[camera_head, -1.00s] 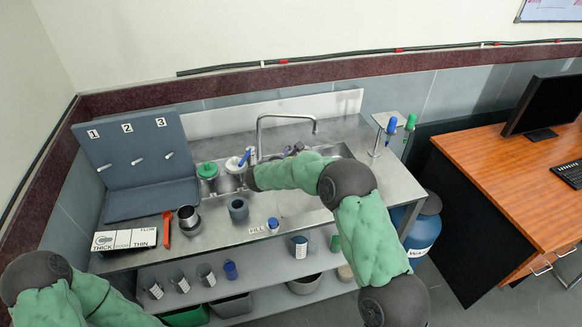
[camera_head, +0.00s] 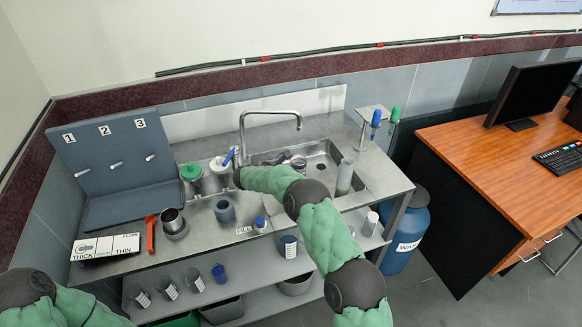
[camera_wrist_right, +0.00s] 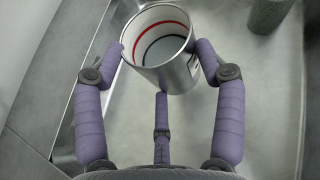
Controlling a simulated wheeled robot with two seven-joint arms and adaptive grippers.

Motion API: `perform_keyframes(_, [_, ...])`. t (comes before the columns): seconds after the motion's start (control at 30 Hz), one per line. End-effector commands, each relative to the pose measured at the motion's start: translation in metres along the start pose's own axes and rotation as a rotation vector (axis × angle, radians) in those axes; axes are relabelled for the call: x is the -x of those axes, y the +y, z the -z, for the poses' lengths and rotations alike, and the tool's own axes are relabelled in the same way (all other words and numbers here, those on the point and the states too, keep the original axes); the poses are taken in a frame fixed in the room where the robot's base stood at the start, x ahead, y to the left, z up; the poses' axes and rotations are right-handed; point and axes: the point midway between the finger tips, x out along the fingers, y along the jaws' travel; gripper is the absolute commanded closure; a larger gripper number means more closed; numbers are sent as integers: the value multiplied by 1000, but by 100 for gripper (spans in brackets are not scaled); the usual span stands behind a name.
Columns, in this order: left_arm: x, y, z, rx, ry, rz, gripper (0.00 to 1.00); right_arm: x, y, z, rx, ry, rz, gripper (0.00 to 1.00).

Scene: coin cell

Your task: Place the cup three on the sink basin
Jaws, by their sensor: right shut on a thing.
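A steel cup (camera_head: 298,164) with a red ring inside its rim is in my right gripper. In the wrist view the cup (camera_wrist_right: 178,76) is upright or nearly so, with my right gripper (camera_wrist_right: 158,55) shut around it, fingers on both sides. The cup is within the outline of the sink basin (camera_head: 325,151); I cannot tell if it touches the basin floor. No number on it is readable. In the head view my right arm hides most of the gripper. My left arm shows at the lower left, but its gripper is out of view.
A grey-green cylinder (camera_head: 345,177) stands at the basin's right, near the held cup. The faucet (camera_head: 270,112) arches behind. Several containers, including a grey mug (camera_head: 224,210) and a steel cup (camera_head: 173,222), stand left on the counter. More cups are on the lower shelf.

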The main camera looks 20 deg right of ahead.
Motion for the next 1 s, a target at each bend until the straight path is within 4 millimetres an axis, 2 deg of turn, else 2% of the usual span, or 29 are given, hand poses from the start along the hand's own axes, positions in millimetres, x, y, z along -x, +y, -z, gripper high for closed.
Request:
perform_keyframes(0.5, [-26, -9, 1, 0, 0, 0, 16, -20, 8, 44, 0, -1, 0, 86])
perform_keyframes(1.0, [-28, -10, 1, 0, 0, 0, 16, -22, 8, 48, -2, -2, -1, 86])
